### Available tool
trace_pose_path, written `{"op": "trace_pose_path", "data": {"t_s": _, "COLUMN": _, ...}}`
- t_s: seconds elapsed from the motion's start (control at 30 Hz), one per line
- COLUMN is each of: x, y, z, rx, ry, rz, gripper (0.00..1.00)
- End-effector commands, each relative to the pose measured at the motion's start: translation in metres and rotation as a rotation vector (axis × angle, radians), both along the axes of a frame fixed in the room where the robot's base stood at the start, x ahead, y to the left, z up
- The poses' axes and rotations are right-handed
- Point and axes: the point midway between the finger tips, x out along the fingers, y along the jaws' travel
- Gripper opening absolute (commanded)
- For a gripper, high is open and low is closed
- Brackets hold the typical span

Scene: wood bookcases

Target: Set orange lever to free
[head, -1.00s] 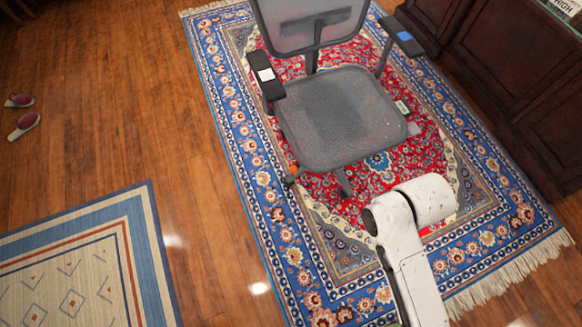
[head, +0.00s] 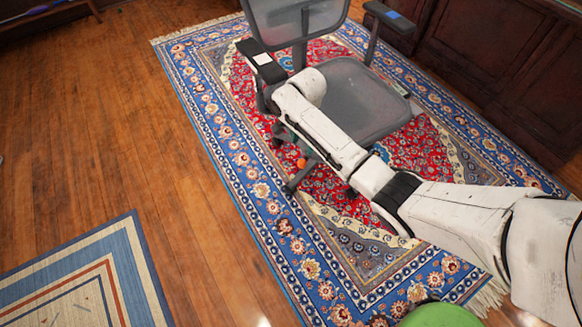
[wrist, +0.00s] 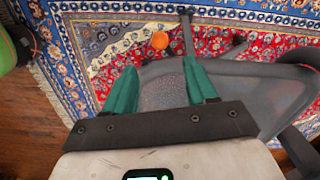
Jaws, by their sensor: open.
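The office chair has a grey mesh seat (head: 355,105) and black armrests, and stands on the patterned rug. A small orange knob (head: 301,163), the only orange part I make out as the lever, sits low at the chair's left side. In the wrist view the orange knob (wrist: 160,40) is above and beyond my fingertips. My gripper (wrist: 159,66) has teal fingers spread apart with nothing between them. The grey seat shows below and behind the fingers. In the head view my arm reaches over the chair's left side, and the gripper itself is hidden there.
The red and blue rug (head: 235,150) lies under the chair. A black left armrest (head: 261,60) stands close to my arm. Dark wood cabinets (head: 490,65) line the right. Bare wood floor (head: 110,130) is open on the left, with a second, striped rug (head: 90,275) in front.

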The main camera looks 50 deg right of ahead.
Motion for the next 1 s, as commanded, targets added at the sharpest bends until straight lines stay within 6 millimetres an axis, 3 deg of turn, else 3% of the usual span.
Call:
{"op": "trace_pose_path", "data": {"t_s": 0.6, "x": 0.000, "y": 0.001, "z": -0.095, "rx": 0.000, "ry": 0.001, "rz": 0.002, "gripper": 0.57}}
{"op": "trace_pose_path", "data": {"t_s": 1.0, "x": 0.000, "y": 0.001, "z": -0.105, "rx": 0.001, "ry": 0.000, "rz": 0.002, "gripper": 0.57}}
